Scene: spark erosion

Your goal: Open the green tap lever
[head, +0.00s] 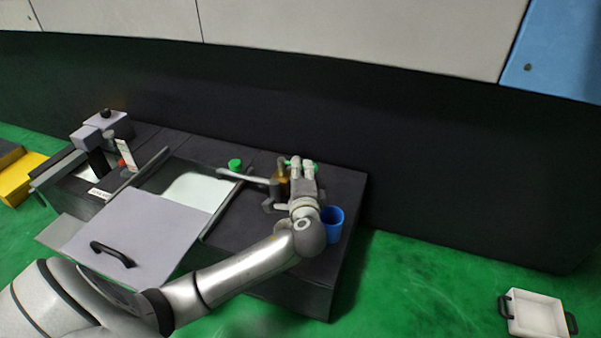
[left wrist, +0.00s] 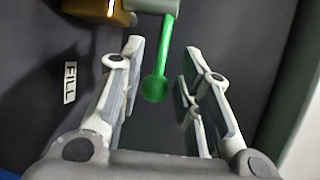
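The green tap lever (left wrist: 163,60) shows in the left wrist view as a green rod ending in a round knob. It comes down from a grey fitting (left wrist: 152,5) at the top. My left gripper (left wrist: 165,62) is open, with the rod and knob between its two fingers and a visible gap on each side. In the head view my left gripper (head: 301,164) is over the right part of the dark bench, beside a brownish-gold tap body (head: 281,178). Small green parts show around its fingertips there; the gripper hides most of the lever. My right gripper is not in view.
A blue cup (head: 332,222) stands just right of my left wrist on the dark bench (head: 345,190). A grey pipe (head: 245,177) and a green cap (head: 235,164) are left of the gripper. A FILL label (left wrist: 70,82) lies left of the lever. A dark wall rises behind.

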